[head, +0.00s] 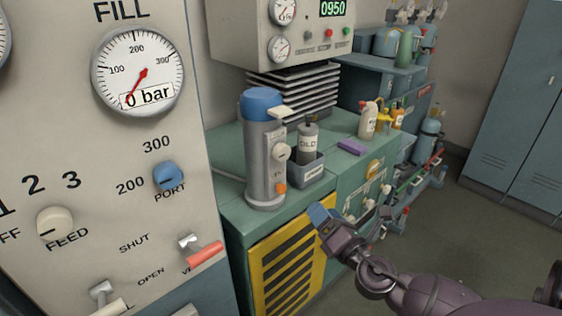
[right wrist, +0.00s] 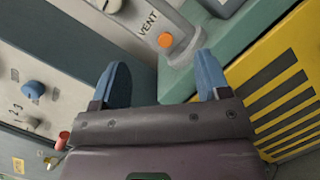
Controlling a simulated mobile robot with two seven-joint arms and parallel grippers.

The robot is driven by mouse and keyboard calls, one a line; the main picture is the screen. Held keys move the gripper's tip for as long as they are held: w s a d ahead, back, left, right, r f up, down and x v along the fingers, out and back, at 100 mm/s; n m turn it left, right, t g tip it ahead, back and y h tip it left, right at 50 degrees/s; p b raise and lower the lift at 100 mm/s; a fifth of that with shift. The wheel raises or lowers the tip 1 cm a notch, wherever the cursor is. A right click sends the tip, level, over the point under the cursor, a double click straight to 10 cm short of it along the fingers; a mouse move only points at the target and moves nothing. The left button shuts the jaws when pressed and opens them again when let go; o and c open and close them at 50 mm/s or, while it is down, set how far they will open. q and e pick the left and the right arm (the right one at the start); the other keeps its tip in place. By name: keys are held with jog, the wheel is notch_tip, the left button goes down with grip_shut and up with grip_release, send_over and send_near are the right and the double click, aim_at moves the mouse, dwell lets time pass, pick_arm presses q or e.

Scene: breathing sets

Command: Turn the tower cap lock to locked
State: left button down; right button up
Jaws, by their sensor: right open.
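The tower (head: 266,160) is a grey upright cylinder with a blue cap (head: 262,103) on top, standing on the green bench. A pale lever (head: 281,112) sticks out to the right at the cap. A round pale knob (head: 281,153) and an orange button (head: 280,188) are on its side; the right wrist view shows the orange button (right wrist: 165,40) beside the word VENT. My right gripper (head: 319,214) is low in front of the bench, below and right of the tower, apart from it. In the right wrist view its blue fingers (right wrist: 160,75) are spread with nothing between them. My left gripper is not seen.
A grey caddy (head: 307,171) with a bottle marked OLD stands right of the tower. A purple block (head: 352,147) and bottles (head: 368,120) are further right. The FILL panel (head: 110,180) with knobs and levers stands close on the left. The floor at right is clear.

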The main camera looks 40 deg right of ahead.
aim_at(285, 155)
jog(key=w+r+n+t+y, duration=0.1)
jog(key=w+r+n, duration=0.1)
jog(key=w+r, duration=0.1)
jog(key=w+r+n+t+y+p, duration=0.1)
jog(key=w+r+n, duration=0.2)
jog(key=w, duration=0.1)
jog(key=w+a+r+n, duration=0.1)
jog(key=w+r+n, duration=0.2)
jog(key=w, duration=0.1)
jog(key=shift+w+t+y, duration=0.2)
jog(key=shift+t+y, duration=0.2)
jog(key=shift+w+r+p, duration=0.15)
jog(key=shift+w+p, duration=0.2)
jog(key=shift+w, duration=0.25)
jog(key=c, duration=0.9)
